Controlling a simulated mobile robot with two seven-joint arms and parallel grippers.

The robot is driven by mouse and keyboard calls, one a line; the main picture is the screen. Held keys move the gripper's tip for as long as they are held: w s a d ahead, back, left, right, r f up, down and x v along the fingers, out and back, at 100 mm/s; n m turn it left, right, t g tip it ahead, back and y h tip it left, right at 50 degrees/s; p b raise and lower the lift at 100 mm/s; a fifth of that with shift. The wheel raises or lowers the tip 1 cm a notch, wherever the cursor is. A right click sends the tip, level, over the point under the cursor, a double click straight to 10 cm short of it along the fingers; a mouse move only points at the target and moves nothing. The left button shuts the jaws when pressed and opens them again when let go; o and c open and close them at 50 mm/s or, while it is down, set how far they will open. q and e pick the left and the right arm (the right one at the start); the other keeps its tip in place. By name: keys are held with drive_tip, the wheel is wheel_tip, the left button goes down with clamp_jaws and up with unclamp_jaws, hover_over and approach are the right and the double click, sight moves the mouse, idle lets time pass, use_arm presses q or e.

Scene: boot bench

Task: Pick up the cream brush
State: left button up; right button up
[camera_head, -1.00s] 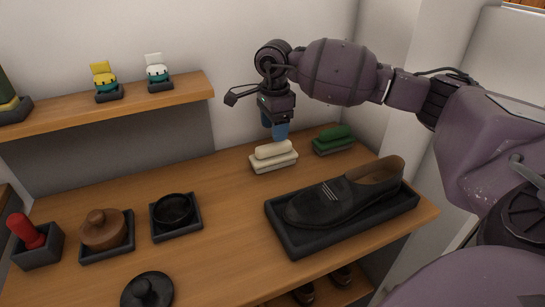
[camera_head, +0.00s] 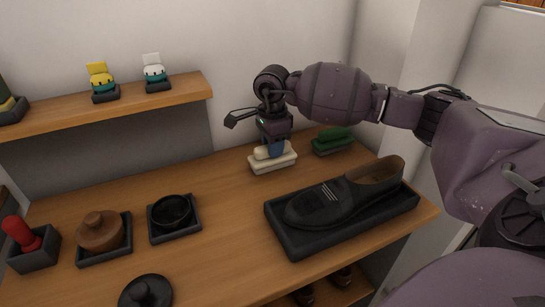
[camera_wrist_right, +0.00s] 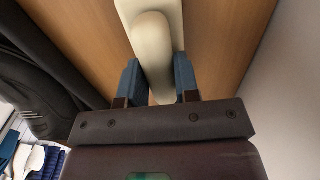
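The cream brush (camera_head: 262,153) has a rounded cream body on a pale base, toward the back of the bench. My right gripper (camera_head: 276,150) is down at it, and a blue finger hides part of the brush body. In the right wrist view the brush body (camera_wrist_right: 153,45) lies between the two blue fingers (camera_wrist_right: 157,75), one on each side. The fingers stand apart; I cannot tell whether they touch the sides. The brush rests on its base. My left gripper is not in view.
A green brush (camera_head: 335,134) stands just right of the cream one. A black shoe (camera_head: 335,200) lies in a dark tray (camera_head: 300,247) in front. A black bowl (camera_head: 172,209) and a brown lidded pot (camera_head: 100,230) stand left. A shelf (camera_head: 130,107) hangs at the back left.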

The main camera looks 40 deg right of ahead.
drive_tip(key=c, duration=0.4)
drive_tip(key=shift+o, duration=0.2)
drive_tip(key=shift+r, duration=0.15)
drive_tip(key=shift+r, duration=0.35)
wheel_tip(320, 180, up, 19)
drive_tip(key=shift+r+p, duration=0.1)
drive_tip(key=shift+p, duration=0.8)
